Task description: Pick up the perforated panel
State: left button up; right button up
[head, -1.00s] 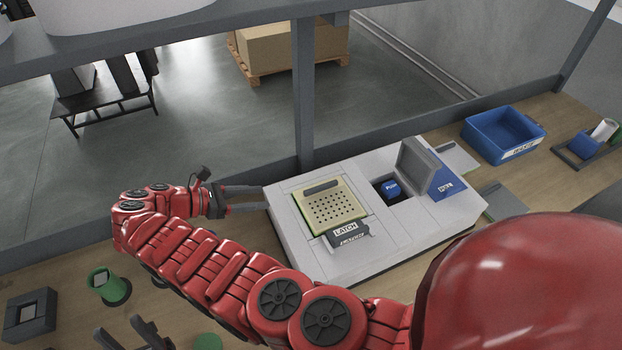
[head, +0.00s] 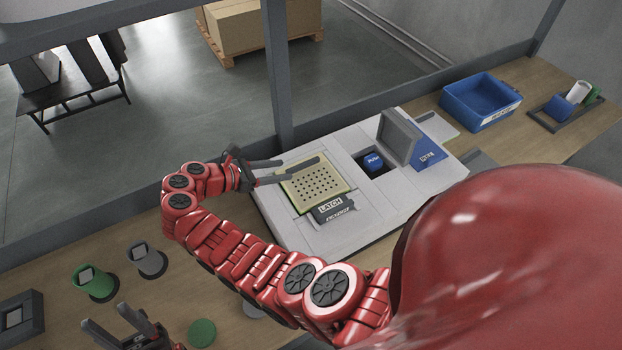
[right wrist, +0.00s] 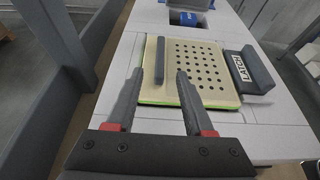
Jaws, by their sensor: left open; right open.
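The perforated panel (head: 326,185) is a pale yellow plate with several holes and a green edge, lying flat in the grey-white console. A dark bar handle (right wrist: 160,60) runs along one side of it. My right gripper (head: 287,169) is open over that side. In the right wrist view its fingertips (right wrist: 160,71) stand on either side of the handle's near end, and it grips nothing. A black block labelled LATCH (right wrist: 249,70) sits at another side of the panel. My left gripper (head: 105,314) is open and empty at the lower left, far from the panel.
A blue button (head: 374,162) sits in a recess beside a raised grey lid (head: 399,137). A blue bin (head: 480,103) stands at the right. Green and grey cylinders (head: 95,283) stand at the left of the bench. A grey post (head: 277,75) rises behind the console.

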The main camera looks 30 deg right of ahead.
aim_at(301, 164)
jog(key=shift+d, duration=0.3)
jog(key=p+x, duration=0.1)
jog(key=x, duration=0.1)
jog(key=r+p+x, duration=0.1)
jog(key=x, duration=0.1)
jog(key=shift+d+f+p, duration=0.1)
jog(key=shift+d+p, duration=0.25)
jog(key=shift+d, duration=0.05)
jog(key=shift+s+d+f, duration=0.1)
jog(key=shift+d+f, duration=0.05)
jog(key=shift+d, duration=0.05)
jog(key=shift+a, duration=0.1)
jog(key=shift+c, duration=0.8)
grip_shut()
